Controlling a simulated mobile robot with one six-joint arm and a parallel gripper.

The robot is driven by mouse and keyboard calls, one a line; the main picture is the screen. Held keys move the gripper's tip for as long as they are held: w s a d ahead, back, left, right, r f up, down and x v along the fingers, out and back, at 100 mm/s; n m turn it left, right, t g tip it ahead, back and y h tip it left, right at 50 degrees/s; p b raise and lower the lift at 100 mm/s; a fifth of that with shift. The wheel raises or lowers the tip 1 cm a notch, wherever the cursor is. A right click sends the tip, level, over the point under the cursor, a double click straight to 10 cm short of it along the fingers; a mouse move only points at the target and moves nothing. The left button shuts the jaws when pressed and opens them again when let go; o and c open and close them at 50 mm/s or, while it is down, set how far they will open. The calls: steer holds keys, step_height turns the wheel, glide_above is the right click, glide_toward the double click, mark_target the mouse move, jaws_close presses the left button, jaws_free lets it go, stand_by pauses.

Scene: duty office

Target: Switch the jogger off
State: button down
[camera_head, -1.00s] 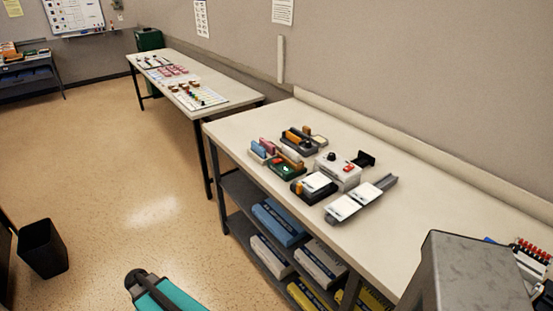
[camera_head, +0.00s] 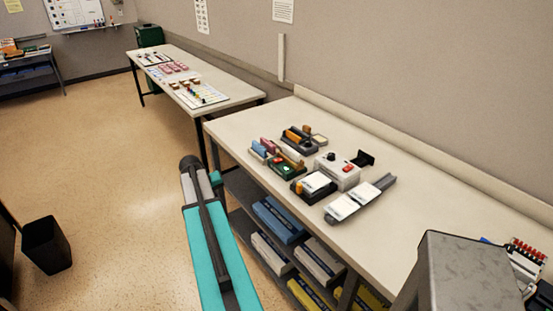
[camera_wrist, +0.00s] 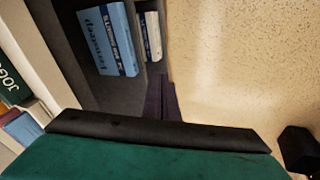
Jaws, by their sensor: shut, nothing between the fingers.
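My gripper (camera_wrist: 161,102) shows in the wrist view as two dark fingers, shut and empty, in the air beside the shelves under the near table. A dark green thing with white lettering that begins "JOG" (camera_wrist: 11,84) is cut off at the left edge of the wrist view. It appears to match the green unit (camera_head: 284,169) on the near table in the head view, whose switch is too small to make out. A white box with a red switch (camera_head: 338,172) stands to its right. My gripper touches none of these.
The near table (camera_head: 400,205) also bears coloured blocks, a black unit with white paper (camera_head: 314,184) and a grey paper tray (camera_head: 360,198). Its shelf holds blue boxes (camera_head: 277,220). A black bin (camera_head: 46,245) stands on the open floor at left.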

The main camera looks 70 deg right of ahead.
steer(key=s+d+r+m+h+p, duration=0.1)
steer(key=s+d+r, duration=0.3)
steer(key=d+r, duration=0.25)
steer(key=s+d+r+m+h, duration=0.1)
steer(key=s+d+r, duration=0.3)
steer(key=d+r, duration=0.25)
step_height(320, 180, up, 11)
steer(key=m+g, duration=0.1)
steer(key=m, duration=0.1)
glide_above(274, 161)
steer(key=s+d, duration=0.1)
steer(key=shift+s+d+f+h+p, duration=0.1)
steer(key=shift+s+d+h+p, duration=0.1)
steer(key=shift+h+p, duration=0.2)
steer(key=shift+w+f, duration=0.1)
steer(key=shift+w+a+f+b, duration=0.2)
steer(key=shift+f+b, duration=0.5)
steer(key=shift+f, duration=0.7)
steer(key=shift+w+a+f+b, duration=0.1)
steer(key=shift+a+f+b, duration=0.15)
steer(key=shift+f+b, duration=0.85)
steer(key=shift+w+a+f+b, duration=0.1)
steer(key=shift+a+f+b, duration=0.15)
steer(key=shift+f, duration=1.5)
steer(key=shift+w+f+b, duration=0.2)
steer(key=shift+f+b, duration=0.3)
steer(key=shift+f, duration=0.3)
steer(key=shift+r, duration=0.2)
